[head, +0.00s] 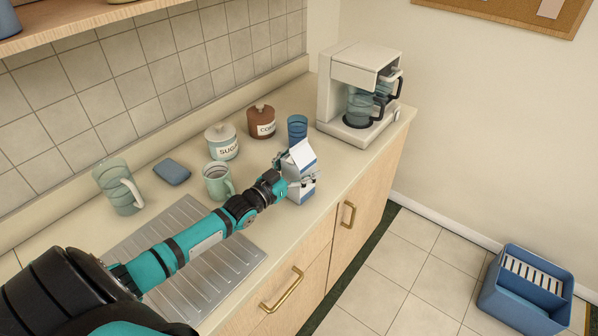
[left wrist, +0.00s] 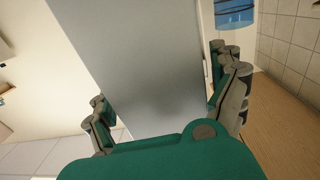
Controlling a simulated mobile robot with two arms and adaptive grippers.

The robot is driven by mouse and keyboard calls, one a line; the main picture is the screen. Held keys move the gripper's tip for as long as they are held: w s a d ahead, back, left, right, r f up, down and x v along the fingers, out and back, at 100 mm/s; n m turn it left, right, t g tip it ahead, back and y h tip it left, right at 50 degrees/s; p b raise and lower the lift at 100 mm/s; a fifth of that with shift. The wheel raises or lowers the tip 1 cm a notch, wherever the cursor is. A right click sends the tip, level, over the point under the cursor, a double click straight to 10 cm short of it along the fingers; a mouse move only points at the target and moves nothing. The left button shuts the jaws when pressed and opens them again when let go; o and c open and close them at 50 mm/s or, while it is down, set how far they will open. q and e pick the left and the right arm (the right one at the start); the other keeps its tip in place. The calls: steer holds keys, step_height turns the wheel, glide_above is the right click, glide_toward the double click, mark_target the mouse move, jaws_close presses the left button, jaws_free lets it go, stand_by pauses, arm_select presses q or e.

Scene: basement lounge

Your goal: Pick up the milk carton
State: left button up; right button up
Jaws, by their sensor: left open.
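The milk carton (head: 301,158), white and blue with a gabled top, stands upright on the counter near its front edge. My left arm reaches across the counter, and my left gripper (head: 289,180) is at the near side of the carton. In the left wrist view the carton's grey-looking face (left wrist: 140,60) fills the space between the spread fingers of the left gripper (left wrist: 168,108). The fingers are open, one on each side of the carton; I cannot tell whether they touch it. The carton's lower part is partly hidden by the gripper. My right gripper is not in view.
A blue cup (head: 297,129) stands just behind the carton. Coffee (head: 261,122) and sugar (head: 221,142) jars, a green mug (head: 217,181), a pitcher (head: 115,187) and a blue sponge (head: 172,172) are on the counter (head: 297,225). A coffee maker (head: 350,85) stands beyond.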

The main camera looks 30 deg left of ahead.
arm_select(q)
steer(key=shift+s, duration=0.1)
steer(key=shift+c, duration=1.4)
steer(key=c, duration=1)
steer(key=shift+r, duration=0.1)
steer(key=shift+c, duration=0.2)
